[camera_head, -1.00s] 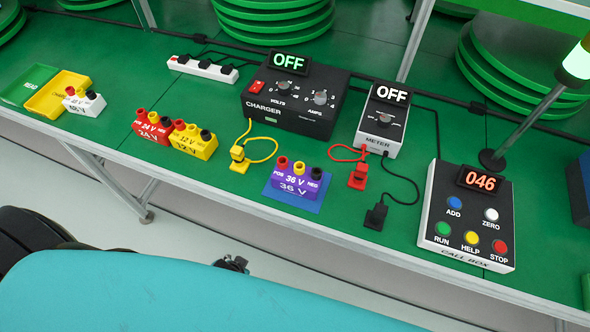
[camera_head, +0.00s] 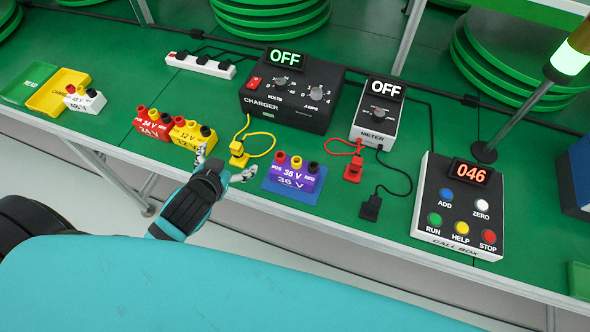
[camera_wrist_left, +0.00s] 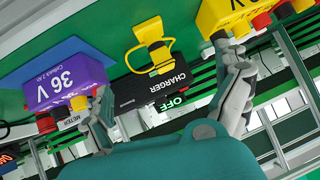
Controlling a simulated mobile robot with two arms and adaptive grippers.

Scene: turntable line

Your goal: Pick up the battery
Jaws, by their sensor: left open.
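Several batteries stand on the green table. The purple 36 V battery (camera_head: 294,179) sits on a blue mat (camera_head: 301,194). The yellow 12 V battery (camera_head: 190,137) and red 24 V battery (camera_head: 153,127) stand side by side, and a white battery (camera_head: 86,103) is at the far left. My left gripper (camera_head: 224,164) is open and empty at the table's front edge, between the yellow and purple batteries. In the left wrist view the open fingers (camera_wrist_left: 166,78) have the purple battery (camera_wrist_left: 66,82) at left and the yellow battery (camera_wrist_left: 225,15) at upper right. My right gripper is not in view.
Behind are the charger (camera_head: 290,98) and meter (camera_head: 377,115), both reading OFF, with a yellow plug (camera_head: 239,156), red plug (camera_head: 353,172) and black plug (camera_head: 371,206) on cables. A call box (camera_head: 461,215) reading 046 stands at right, beside a lamp post (camera_head: 520,115).

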